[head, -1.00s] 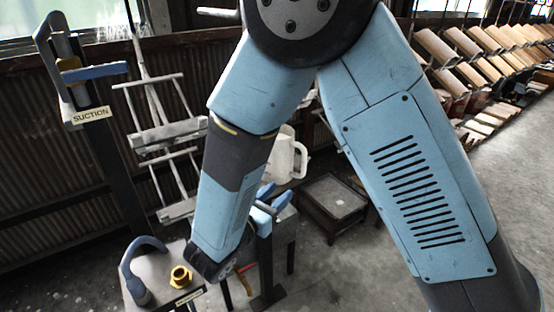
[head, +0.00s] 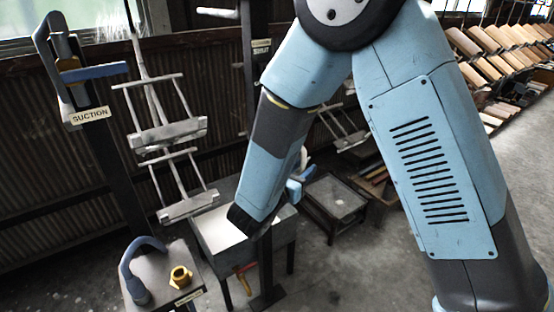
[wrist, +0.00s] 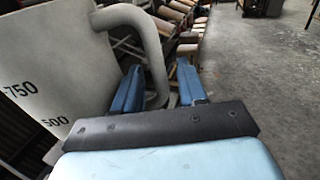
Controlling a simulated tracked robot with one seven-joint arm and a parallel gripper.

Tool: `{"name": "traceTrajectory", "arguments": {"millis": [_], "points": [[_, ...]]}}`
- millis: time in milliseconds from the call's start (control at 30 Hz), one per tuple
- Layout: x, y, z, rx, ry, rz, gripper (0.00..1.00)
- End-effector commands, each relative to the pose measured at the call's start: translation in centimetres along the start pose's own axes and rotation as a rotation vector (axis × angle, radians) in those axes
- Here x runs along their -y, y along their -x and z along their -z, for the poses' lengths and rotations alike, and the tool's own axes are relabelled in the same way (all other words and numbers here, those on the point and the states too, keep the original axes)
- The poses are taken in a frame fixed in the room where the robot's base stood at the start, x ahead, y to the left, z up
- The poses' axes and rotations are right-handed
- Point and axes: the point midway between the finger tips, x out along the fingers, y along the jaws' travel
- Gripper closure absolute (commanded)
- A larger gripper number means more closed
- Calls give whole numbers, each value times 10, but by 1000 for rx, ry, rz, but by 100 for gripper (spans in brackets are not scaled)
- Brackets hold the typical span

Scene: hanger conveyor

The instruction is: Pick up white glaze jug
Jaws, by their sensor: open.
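The white glaze jug (wrist: 50,75) fills the left of the wrist view, with dark marks 750 and 500 on its wall. Its curved handle (wrist: 155,50) reaches right and comes down between my two blue fingers in that picture. My gripper (wrist: 159,67) is open, and its fingers stand apart on either side of the lower handle. I see no clear contact with the handle. In the head view my arm hides most of the jug, and my gripper (head: 298,186) shows only in part behind the arm.
A grey bin-like table (head: 205,228) and a low dark table (head: 337,200) stand nearby. Open floor lies right.

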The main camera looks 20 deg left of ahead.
Motion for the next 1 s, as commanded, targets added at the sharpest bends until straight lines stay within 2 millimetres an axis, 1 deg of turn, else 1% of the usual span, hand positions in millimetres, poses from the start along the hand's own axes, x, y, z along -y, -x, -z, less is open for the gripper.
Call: {"name": "traceTrajectory", "arguments": {"millis": [33, 100, 300, 733, 1000], "points": [[0, -5, 0, 0, 0, 0, 58], [0, -9, 0, -1, 1, 0, 58], [0, -9, 0, -1, 1, -1, 58], [-1, -8, 0, 0, 0, -2, 100], [-1, -8, 0, 0, 0, -2, 100]]}}
